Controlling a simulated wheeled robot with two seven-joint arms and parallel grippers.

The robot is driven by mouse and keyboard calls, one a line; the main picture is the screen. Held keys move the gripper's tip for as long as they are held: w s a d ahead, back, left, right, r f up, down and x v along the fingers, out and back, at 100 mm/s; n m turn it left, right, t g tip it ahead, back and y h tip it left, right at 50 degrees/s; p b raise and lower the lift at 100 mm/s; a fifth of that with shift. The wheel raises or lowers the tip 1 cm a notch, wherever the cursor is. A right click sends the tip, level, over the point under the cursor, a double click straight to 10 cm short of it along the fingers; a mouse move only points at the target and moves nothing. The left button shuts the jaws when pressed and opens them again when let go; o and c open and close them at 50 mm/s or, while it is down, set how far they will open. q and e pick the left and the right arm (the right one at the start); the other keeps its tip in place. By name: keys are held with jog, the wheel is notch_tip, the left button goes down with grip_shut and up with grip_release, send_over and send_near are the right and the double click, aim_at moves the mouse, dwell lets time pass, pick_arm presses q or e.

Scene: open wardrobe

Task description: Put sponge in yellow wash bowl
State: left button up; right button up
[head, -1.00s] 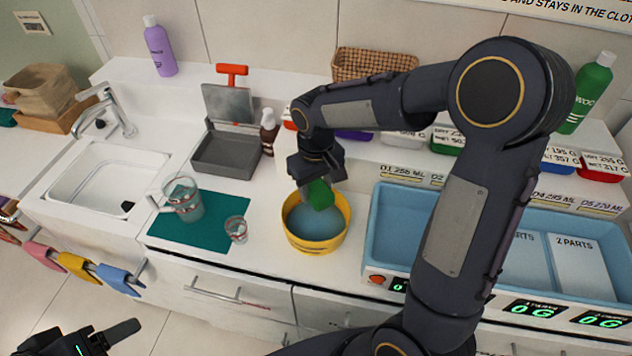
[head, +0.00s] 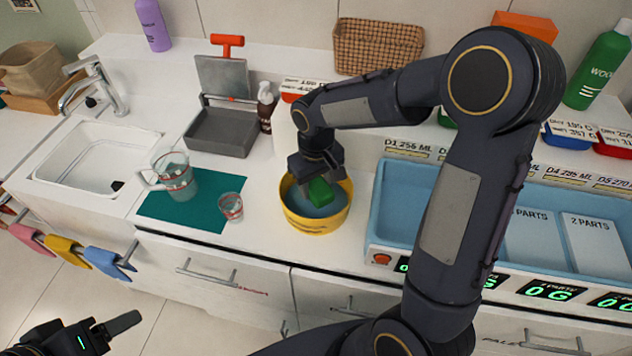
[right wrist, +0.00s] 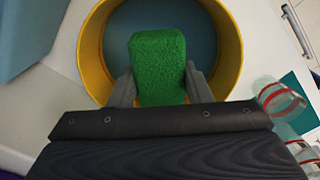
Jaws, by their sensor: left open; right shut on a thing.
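The yellow wash bowl (head: 317,222) stands on the white counter in the head view, with a blue-grey inside. The green sponge (head: 321,191) is at the bowl's opening, held by my right gripper (head: 318,176). In the right wrist view the sponge (right wrist: 158,68) sits between both fingers of my right gripper (right wrist: 160,85), over the inside of the bowl (right wrist: 92,50). Whether the sponge touches the bowl's bottom I cannot tell. My left gripper (head: 115,335) is open and empty at the lower left, far from the bowl.
A glass jug (head: 175,178) and a small glass (head: 231,206) stand on a teal mat (head: 190,212) left of the bowl. A blue tray (head: 398,205) is close on the right. A dark grey bin (head: 222,132) and a dark bottle (head: 266,108) stand behind.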

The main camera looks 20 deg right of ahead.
aim_at(316, 184)
jog(key=o, duration=1)
jog(key=shift+o, duration=0.2)
notch_tip(316, 184, up, 7)
jog(key=p, duration=0.5)
jog(key=shift+r+p, duration=0.1)
jog(key=shift+p, duration=0.2)
